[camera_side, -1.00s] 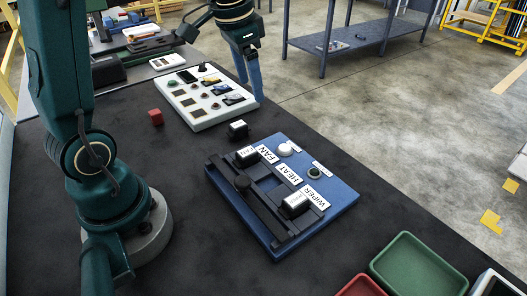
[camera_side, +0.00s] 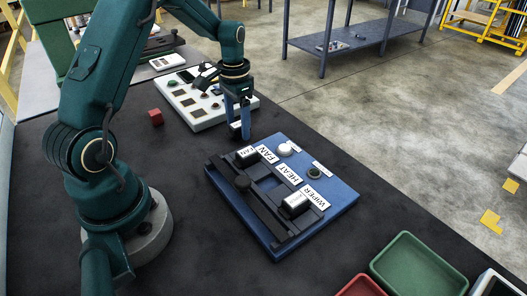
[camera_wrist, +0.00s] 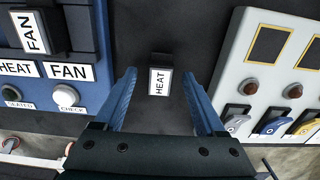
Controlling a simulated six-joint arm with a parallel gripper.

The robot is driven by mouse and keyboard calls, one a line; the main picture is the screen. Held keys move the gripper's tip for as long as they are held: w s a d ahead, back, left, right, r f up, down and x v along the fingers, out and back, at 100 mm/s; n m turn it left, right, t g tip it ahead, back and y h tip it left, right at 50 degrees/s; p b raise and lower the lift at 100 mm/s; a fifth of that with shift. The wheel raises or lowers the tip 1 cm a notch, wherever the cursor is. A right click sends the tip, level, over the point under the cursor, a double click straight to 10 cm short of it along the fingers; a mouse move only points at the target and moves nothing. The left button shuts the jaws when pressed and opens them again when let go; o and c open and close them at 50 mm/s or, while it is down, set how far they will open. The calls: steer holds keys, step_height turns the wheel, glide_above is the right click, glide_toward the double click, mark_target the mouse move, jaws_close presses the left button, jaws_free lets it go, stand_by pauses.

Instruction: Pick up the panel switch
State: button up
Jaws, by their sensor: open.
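A small black panel switch with a white HEAT label (camera_wrist: 160,82) lies on the dark bench, between the blue board (camera_side: 343,207) and the white control panel (camera_side: 200,124). My gripper (camera_wrist: 159,73) is open and empty, and its blue fingers stand to the left and right of the switch in the wrist view. I cannot tell whether the fingertips are down at the switch's height. In the side view my gripper (camera_side: 241,134) is over the switch's place and mostly hides it. Two similar switches, FAN (camera_side: 246,154) and another (camera_side: 296,203), sit on the blue board.
The white panel with coloured rockers lies on the other side. A red cube (camera_side: 156,117) and a green tray (camera_side: 418,265) are farther off.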

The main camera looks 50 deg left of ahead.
mark_target(238, 125)
jaws_close()
stand_by(0.3)
steer(key=shift+r, duration=0.55)
step_height(238, 125, up, 3)
steer(key=shift+f, duration=0.15)
steer(key=s+a+r, duration=0.7)
steer(key=s+r, duration=0.2)
steer(key=shift+s, duration=0.15)
